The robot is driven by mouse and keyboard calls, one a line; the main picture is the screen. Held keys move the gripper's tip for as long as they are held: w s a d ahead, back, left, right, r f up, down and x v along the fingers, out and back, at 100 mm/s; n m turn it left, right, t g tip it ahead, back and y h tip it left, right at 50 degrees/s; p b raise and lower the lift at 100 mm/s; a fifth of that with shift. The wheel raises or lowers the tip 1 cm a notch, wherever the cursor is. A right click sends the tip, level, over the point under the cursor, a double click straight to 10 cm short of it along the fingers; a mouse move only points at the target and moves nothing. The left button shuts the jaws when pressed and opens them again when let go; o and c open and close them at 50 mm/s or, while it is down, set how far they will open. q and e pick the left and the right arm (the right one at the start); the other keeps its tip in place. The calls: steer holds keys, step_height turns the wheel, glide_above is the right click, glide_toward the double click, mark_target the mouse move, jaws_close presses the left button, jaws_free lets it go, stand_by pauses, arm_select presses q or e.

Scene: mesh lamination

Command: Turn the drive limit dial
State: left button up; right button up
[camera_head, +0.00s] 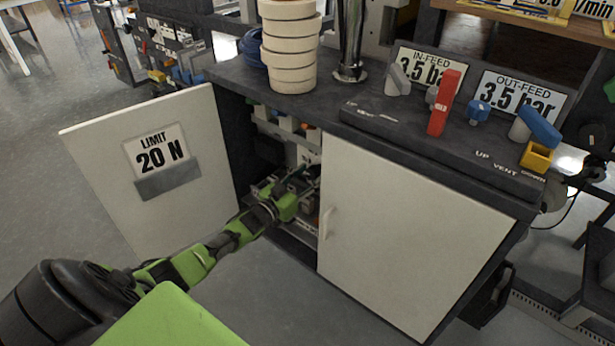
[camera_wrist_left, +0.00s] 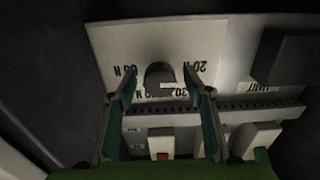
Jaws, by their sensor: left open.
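The drive limit dial (camera_wrist_left: 160,75) is a dark, rounded knob on a white plate (camera_wrist_left: 110,45) in the left wrist view. The plate carries black "N" markings, "20 N" among them, which appear upside down. My left gripper (camera_wrist_left: 160,82) is open, with one finger on each side of the dial; I cannot tell whether they touch it. In the head view my left gripper (camera_head: 307,182) reaches into the open cabinet, where the dial is hidden or too small to make out. My right gripper is not in view.
The open cabinet door (camera_head: 95,150) at left bears a "LIMIT 20 N" card (camera_head: 157,150). A closed white door (camera_head: 400,235) stands right of the opening. White rolls (camera_head: 290,45), a red lever (camera_head: 442,105) and blue-handled valves (camera_head: 540,128) are on top.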

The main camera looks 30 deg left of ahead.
arm_select(q)
steer(key=s+a, duration=0.1)
steer(key=s, duration=1.1)
steer(key=shift+f, duration=0.1)
stand_by(0.4)
